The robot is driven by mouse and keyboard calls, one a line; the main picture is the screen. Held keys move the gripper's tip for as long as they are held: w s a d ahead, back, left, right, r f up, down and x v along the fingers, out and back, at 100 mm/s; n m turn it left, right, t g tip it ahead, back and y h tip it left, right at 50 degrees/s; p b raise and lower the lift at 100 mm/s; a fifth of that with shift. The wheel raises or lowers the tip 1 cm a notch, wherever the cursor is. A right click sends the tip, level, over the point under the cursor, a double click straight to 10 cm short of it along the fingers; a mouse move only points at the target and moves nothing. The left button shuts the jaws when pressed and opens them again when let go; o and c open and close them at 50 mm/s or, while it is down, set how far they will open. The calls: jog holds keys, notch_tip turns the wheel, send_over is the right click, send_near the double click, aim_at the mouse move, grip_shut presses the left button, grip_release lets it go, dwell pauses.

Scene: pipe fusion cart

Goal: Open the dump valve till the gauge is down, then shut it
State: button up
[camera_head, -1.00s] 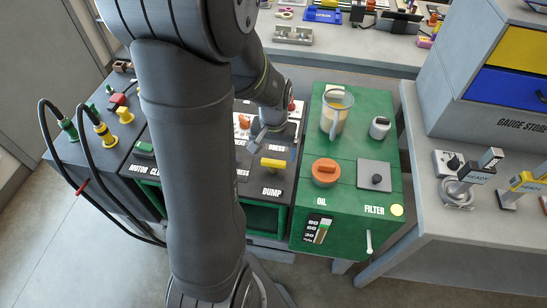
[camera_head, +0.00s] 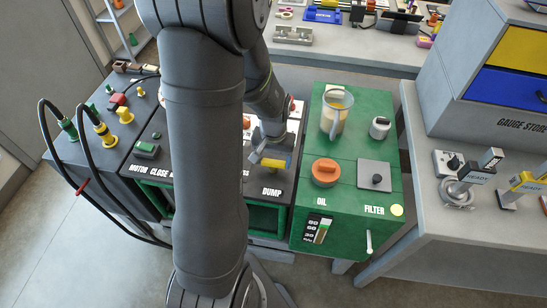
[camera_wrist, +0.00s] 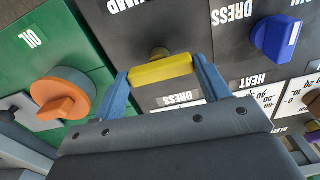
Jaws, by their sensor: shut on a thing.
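The yellow dump valve handle (camera_head: 275,164) stands on the dark panel above the DUMP label. In the wrist view the yellow handle (camera_wrist: 161,70) lies crosswise between the two blue-grey fingers. My gripper (camera_head: 272,160) is shut on it, one finger at each end; it also shows in the wrist view (camera_wrist: 160,80). The pressure gauge is hidden behind my arm in the head view, and I cannot make out a gauge needle in the wrist view.
A blue knob (camera_wrist: 276,39) is near the gripper in the wrist view. Black hoses (camera_head: 82,180) loop at the left.

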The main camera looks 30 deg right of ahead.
aim_at(273, 161)
jog(key=shift+n, duration=0.4)
jog(key=o, duration=1)
jog(key=shift+c, duration=0.2)
notch_tip(273, 161, up, 18)
jog(key=shift+f, duration=0.25)
jog(key=shift+f, duration=0.15)
notch_tip(273, 161, down, 17)
jog(key=shift+f, duration=0.15)
